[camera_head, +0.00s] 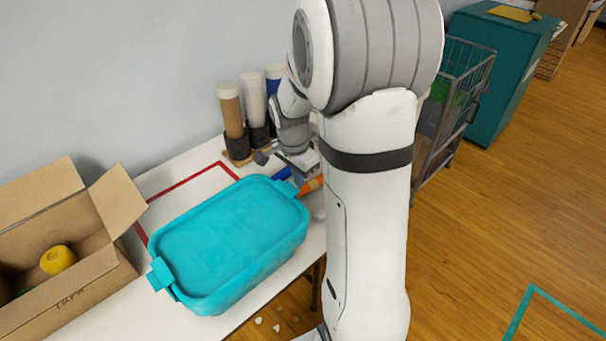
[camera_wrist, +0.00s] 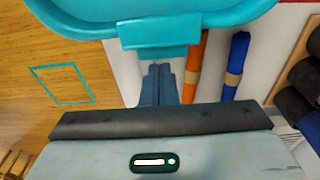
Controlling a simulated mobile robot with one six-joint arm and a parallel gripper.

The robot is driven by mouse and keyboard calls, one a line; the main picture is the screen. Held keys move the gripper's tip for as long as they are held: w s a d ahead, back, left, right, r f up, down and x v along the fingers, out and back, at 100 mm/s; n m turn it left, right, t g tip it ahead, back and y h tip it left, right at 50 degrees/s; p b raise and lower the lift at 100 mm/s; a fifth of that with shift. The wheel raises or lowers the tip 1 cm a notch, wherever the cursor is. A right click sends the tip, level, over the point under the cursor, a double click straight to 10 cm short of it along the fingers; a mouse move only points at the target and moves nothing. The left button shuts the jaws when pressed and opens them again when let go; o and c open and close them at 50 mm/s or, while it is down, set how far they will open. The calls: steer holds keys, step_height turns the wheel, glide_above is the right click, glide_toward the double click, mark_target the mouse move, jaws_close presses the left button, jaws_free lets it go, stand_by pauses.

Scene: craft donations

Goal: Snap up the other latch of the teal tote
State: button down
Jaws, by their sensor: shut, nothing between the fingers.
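The teal tote (camera_head: 230,240) stands on a white table with its lid on. One latch (camera_head: 160,276) shows at its left end in the head view. The other latch (camera_wrist: 160,36) is a teal flap at the middle of the near rim in the wrist view, at the tote's end by my gripper. My gripper's fingers (camera_wrist: 159,70) are together and empty, with their tips close to the lower edge of this latch. I cannot tell whether they touch it.
An orange roll (camera_wrist: 193,65) and a blue roll (camera_wrist: 235,65) lie close to the right of the fingers in the wrist view. A cardboard box (camera_head: 70,240) stands left of the tote. Several upright tubes (camera_head: 231,110) stand behind. A wire cart (camera_head: 465,85) is at the right.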

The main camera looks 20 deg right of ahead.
steer(key=shift+r, duration=0.1)
step_height(320, 180, up, 11)
steer(key=s+a+n+t, duration=0.1)
steer(key=s+a+n, duration=0.4)
steer(key=s+n, duration=0.2)
steer(key=s+a+n+t+y, duration=0.1)
steer(key=s+a+n, duration=0.3)
steer(key=s+n, duration=0.3)
steer(key=s, duration=0.2)
steer(key=shift+s+a+p, duration=0.4)
stand_by(0.9)
